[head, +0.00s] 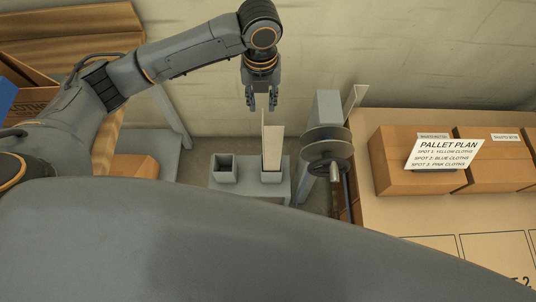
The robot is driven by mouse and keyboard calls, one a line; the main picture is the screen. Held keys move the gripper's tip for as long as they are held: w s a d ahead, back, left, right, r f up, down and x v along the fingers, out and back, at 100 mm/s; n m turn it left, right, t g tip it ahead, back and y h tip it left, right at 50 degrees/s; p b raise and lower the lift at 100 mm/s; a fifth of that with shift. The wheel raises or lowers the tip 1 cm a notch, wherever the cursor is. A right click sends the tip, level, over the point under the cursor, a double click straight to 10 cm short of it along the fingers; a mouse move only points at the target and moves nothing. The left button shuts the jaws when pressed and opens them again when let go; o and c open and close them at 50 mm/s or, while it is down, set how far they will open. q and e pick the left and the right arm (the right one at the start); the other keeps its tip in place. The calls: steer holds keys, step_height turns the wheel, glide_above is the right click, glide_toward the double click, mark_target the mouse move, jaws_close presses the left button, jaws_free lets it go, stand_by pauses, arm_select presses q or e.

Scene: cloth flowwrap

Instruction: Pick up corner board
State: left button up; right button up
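The corner board (273,148) is a tall cream strip with a folded edge. It stands upright in a small grey holder (271,177) on a low grey stand (240,190). My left gripper (262,107) points down right above the board's upper end. Its two fingers are apart, with the thin tip of the board showing near the gap between them. I cannot tell whether the fingers touch it. My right gripper is not in view.
An empty grey holder (224,169) stands left of the board. A grey device with a disc (327,145) is close on the right. Another pale strip (355,99) stands behind it. A table (400,215) on the right bears cardboard boxes (398,165) and a pallet plan sign (445,152).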

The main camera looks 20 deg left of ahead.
mark_target(263, 127)
arm_select(q)
step_height(263, 127, down, 12)
steer(key=shift+s, duration=0.1)
jaws_close()
stand_by(0.4)
